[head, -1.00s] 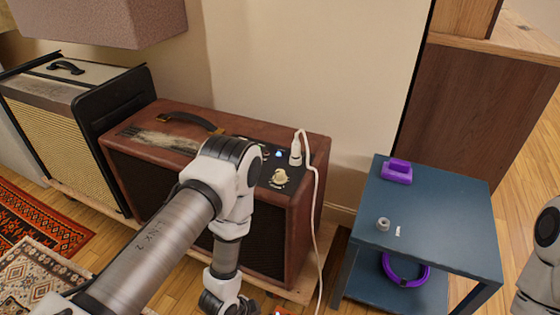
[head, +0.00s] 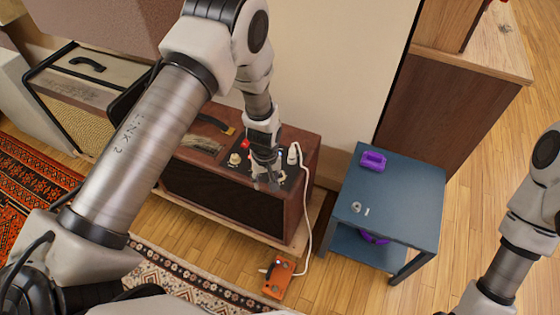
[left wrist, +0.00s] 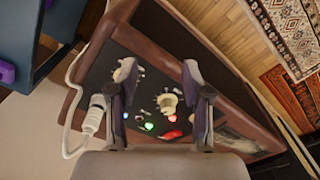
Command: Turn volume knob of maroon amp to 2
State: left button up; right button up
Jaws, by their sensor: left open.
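The maroon amp (head: 225,200) stands against the wall, its dark control panel on top at the right end. My left gripper (head: 266,183) is over that panel, pointing down, and open. A cream knob (head: 234,159) shows on the panel to its left. In the left wrist view, a cream knob (left wrist: 167,100) appears between the two spread fingers of my left gripper (left wrist: 158,72). I see no finger clearly touching it. Its number marks are too small to read. A green light (left wrist: 149,126) and a red light (left wrist: 172,134) are beside it. My right gripper is outside the frames.
A white plug (head: 293,153) stands in the panel, its cable hanging down the amp's right side. A blue side table (head: 405,190) with a purple object (head: 373,160) is to the right. An orange pedal (head: 278,278) lies on the floor in front. Another amp (head: 75,100) stands left.

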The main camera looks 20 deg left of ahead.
pick_arm(q)
jog(key=shift+n, duration=0.9)
jog(key=w+r, duration=0.1)
jog(key=w, duration=0.1)
jog(key=w+d+r, duration=0.1)
jog(key=w+r, duration=0.2)
jog(key=w, duration=0.1)
jog(key=shift+w+d+r, duration=0.15)
jog(key=shift+d+r, duration=0.15)
notch_tip(320, 180, down, 7)
jog(key=shift+f+b, duration=0.2)
jog(key=shift+b, duration=0.1)
grip_shut()
